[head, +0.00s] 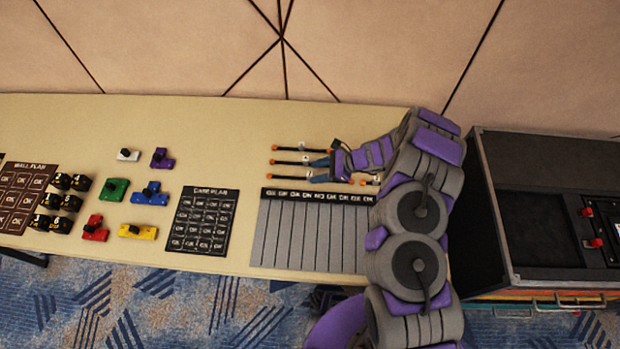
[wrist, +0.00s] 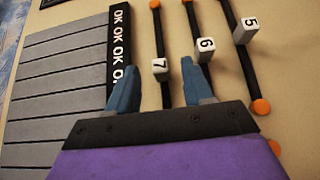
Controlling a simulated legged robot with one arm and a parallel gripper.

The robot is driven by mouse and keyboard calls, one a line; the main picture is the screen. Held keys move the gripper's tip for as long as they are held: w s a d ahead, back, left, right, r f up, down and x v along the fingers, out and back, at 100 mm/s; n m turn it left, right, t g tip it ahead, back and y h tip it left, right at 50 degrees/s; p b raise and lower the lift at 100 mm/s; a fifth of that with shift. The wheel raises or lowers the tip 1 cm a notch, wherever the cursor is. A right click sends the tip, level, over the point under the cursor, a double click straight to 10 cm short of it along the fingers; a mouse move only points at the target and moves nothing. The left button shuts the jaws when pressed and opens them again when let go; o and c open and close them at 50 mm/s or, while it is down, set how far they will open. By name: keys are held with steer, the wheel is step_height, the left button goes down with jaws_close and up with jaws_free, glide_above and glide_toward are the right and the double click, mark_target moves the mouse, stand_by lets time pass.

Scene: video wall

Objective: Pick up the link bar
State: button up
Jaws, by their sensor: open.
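Several black link bars with orange ends lie on the beige table, each with a white numbered block. In the wrist view the bar marked 7 (wrist: 158,38) runs between my fingers. The bar marked 6 (wrist: 193,20) passes by the right finger, which hides part of it. The bar marked 5 (wrist: 250,75) lies farther right. In the head view they are the lower bar (head: 287,177), the middle bar (head: 288,162) and the upper bar (head: 295,149). My gripper (head: 318,170), with blue fingers (wrist: 160,70), is open above the bars. Contact cannot be told.
A grey slatted panel (head: 305,236) with a black label strip lies beside the bars. A black card plan (head: 204,219), coloured blocks (head: 150,194) and a brown plan board (head: 25,197) are farther left. A dark case (head: 535,205) stands right of the table (head: 60,125). A wall is behind.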

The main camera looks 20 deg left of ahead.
mark_target(310, 173)
steer(key=x, duration=0.4)
steer(key=shift+w+f+b, duration=0.1)
steer(key=shift+f+b, duration=0.05)
steer(key=shift+b, duration=0.2)
steer(key=shift+d, duration=0.1)
steer(key=shift+c, duration=0.3)
jaws_close()
